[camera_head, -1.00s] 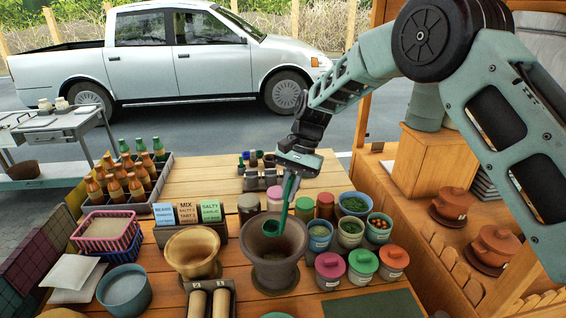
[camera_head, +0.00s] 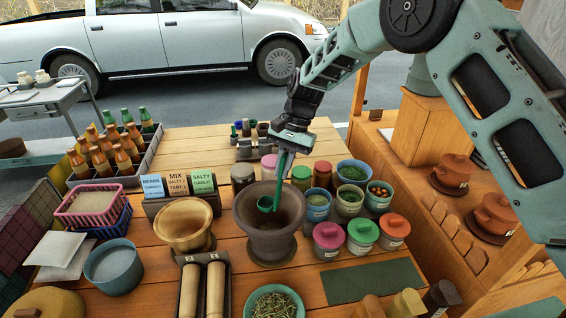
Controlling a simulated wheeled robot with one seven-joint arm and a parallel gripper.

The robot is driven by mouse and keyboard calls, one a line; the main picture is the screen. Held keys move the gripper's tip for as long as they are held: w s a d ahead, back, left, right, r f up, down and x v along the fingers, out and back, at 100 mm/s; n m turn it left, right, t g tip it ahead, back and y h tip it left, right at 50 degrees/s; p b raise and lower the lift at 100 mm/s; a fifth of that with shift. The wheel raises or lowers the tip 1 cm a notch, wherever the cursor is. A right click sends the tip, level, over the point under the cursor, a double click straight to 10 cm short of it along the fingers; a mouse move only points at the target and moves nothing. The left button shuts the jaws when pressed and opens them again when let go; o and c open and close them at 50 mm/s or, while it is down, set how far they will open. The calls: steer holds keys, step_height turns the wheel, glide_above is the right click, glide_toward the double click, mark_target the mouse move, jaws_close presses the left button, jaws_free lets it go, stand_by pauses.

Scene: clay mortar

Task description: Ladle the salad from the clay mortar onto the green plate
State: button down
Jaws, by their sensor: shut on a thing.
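The clay mortar (camera_head: 270,240) is a dark brown, wide-rimmed pot in the middle of the wooden table. My gripper (camera_head: 290,146) is above it, shut on the handle of a green ladle (camera_head: 279,184). The ladle hangs down with its bowl inside the mortar's opening. What the ladle's bowl holds is too small to tell, and the mortar's inside is mostly hidden. A green round dish (camera_head: 248,299), perhaps the green plate, stands at the front edge with shredded greenish-brown food in it.
A tan mortar (camera_head: 184,229) stands just left, with wooden pestles (camera_head: 214,287) in a holder in front. Several lidded jars and ingredient bowls (camera_head: 349,200) crowd the right side. A flat dark green mat (camera_head: 372,280) lies clear at front right.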

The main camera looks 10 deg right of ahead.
mark_target(283, 156)
step_height(283, 156, down, 12)
steer(key=b, duration=0.5)
steer(key=shift+r+b, duration=0.2)
steer(key=shift+b, duration=0.1)
stand_by(0.7)
step_height(283, 156, up, 17)
steer(key=p, duration=1.1)
stand_by(0.3)
